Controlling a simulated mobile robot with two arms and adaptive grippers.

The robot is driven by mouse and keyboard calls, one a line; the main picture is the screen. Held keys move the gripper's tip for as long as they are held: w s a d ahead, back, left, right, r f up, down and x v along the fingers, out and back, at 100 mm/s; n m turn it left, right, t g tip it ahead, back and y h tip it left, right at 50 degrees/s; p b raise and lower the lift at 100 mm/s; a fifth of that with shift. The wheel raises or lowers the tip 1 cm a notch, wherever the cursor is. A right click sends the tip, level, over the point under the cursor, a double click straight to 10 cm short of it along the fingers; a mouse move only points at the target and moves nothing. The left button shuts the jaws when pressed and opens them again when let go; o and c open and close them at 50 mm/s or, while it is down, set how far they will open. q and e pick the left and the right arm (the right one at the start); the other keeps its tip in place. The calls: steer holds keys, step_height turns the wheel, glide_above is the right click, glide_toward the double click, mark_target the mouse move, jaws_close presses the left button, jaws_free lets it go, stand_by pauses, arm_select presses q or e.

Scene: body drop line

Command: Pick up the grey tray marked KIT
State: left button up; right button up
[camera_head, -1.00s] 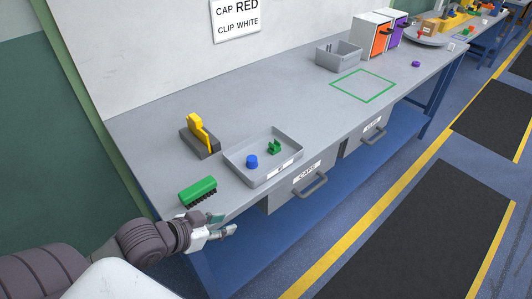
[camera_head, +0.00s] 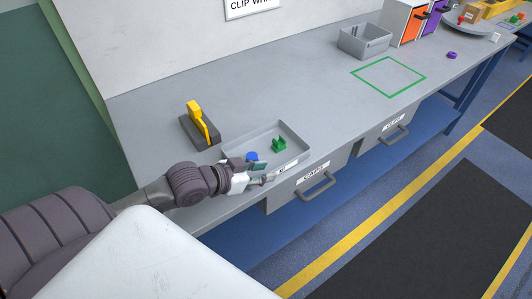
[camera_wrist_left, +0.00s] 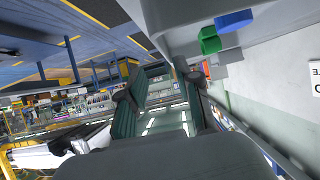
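The grey tray (camera_head: 293,134) lies on the bench near its front edge. It holds a blue round piece (camera_head: 252,156) and a green piece (camera_head: 279,145). A white label on its front wall is partly hidden and too small to read. My left gripper (camera_head: 264,174) is at the tray's front left part, over the front wall. Contact with the wall cannot be told. My right gripper is not in view.
Drawers with handles (camera_head: 318,186) are below the bench front. A grey bin (camera_head: 364,42) and a green outlined square (camera_head: 388,76) are farther right. Bare bench lies between.

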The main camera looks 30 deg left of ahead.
mark_target(282, 166)
arm_select(q)
steer(key=x, duration=0.2)
steer(key=shift+w+f, duration=0.15)
steer(key=shift+w, duration=0.2)
steer(key=shift+w+d, duration=0.1)
steer(key=shift+w, duration=0.15)
steer(key=p+x, duration=0.1)
steer(key=x, duration=0.3)
steer(key=shift+w+f, duration=0.1)
steer(key=shift+w, duration=0.15)
steer(key=shift+w+f, duration=0.1)
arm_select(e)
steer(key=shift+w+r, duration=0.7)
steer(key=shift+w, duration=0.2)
arm_select(q)
jaws_close()
